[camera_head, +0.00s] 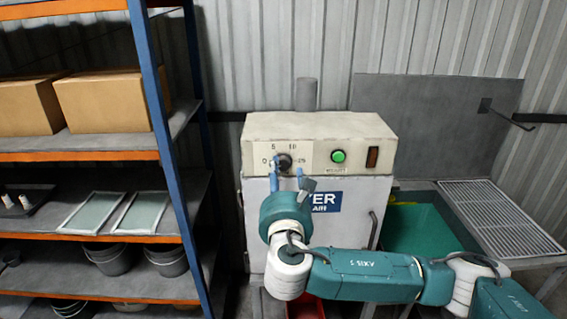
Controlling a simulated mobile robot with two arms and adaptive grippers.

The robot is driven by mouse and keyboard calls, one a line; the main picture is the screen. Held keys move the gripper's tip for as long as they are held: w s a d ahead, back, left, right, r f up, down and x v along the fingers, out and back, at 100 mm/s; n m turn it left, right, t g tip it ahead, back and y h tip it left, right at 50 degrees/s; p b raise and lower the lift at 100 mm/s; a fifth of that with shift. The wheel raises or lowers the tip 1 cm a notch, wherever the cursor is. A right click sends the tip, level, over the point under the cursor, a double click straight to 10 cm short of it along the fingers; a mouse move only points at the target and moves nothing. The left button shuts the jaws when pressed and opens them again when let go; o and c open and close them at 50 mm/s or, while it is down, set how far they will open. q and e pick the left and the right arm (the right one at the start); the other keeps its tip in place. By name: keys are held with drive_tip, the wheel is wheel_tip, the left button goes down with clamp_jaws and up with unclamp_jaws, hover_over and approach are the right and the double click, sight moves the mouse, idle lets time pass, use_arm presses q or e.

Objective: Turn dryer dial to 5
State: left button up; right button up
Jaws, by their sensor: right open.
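The dryer (345,126) is a pale cabinet with a beige control panel along its top front. Its dark round dial (285,161) sits at the panel's left, with marks around it: 0 at left, 5 at upper left, 10 at upper right and another at right. The dial's pointer is too small to read. My right gripper (286,172) is open, its blue fingertips close to the dial, one to each side and slightly below. I cannot tell whether they touch it. My left gripper is not in view.
A green button (338,156) and a dark switch (373,157) sit right of the dial. A blue-posted shelf (160,120) with boxes (105,98) stands close at left. A green-lined sink (420,228) with a white grate (500,215) is at right.

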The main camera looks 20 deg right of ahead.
sight(283, 163)
drive_tip(key=shift+p+x, duration=0.35)
drive_tip(key=shift+x, duration=1.1)
drive_tip(key=c, duration=1.1)
